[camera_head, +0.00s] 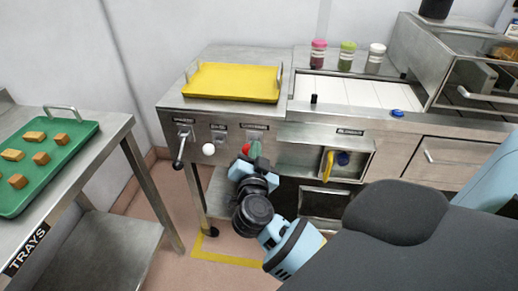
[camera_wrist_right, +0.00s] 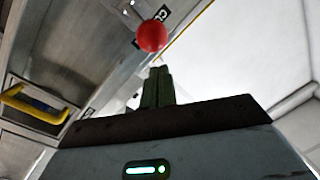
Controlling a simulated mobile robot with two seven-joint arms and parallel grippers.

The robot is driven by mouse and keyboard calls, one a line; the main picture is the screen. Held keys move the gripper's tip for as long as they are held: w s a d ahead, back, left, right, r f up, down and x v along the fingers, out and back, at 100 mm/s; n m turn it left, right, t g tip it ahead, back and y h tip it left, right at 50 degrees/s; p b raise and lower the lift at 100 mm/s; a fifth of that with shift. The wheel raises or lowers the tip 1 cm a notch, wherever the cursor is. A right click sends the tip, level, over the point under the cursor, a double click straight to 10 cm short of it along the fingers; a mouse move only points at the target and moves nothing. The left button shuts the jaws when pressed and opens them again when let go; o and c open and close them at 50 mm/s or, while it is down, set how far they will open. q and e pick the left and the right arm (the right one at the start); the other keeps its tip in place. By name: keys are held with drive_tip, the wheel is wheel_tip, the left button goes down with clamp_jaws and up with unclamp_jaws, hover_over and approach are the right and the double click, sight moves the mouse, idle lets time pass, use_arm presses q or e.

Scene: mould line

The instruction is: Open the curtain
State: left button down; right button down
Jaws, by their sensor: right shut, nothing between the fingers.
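My right gripper (camera_head: 254,152) is in front of the steel machine's front panel (camera_head: 290,131), at a red ball knob (camera_head: 246,148). In the right wrist view the same red knob (camera_wrist_right: 152,36) shows just beyond the fingertips (camera_wrist_right: 158,72). The fingers are shut together with nothing between them. Whether they touch the knob I cannot tell. A small label (camera_head: 254,127) sits above the knob, too small to read. No hanging curtain can be made out. My left gripper is not in view.
Left of the red knob are a white ball knob (camera_head: 208,149) and a metal lever (camera_head: 179,148). A yellow tray (camera_head: 233,80) lies on the machine top. A yellow handle (camera_head: 329,166) is to the right. A trays table (camera_head: 95,150) stands at left.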

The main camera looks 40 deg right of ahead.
drive_tip(key=shift+w+a+f, duration=0.15)
drive_tip(key=shift+w+f, duration=0.15)
drive_tip(key=shift+f, duration=0.05)
drive_tip(key=shift+f, duration=0.1)
drive_tip(key=shift+s+a+f+t+h+b, duration=0.2)
drive_tip(key=shift+f+t+h+b, duration=0.15)
drive_tip(key=shift+b, duration=0.3)
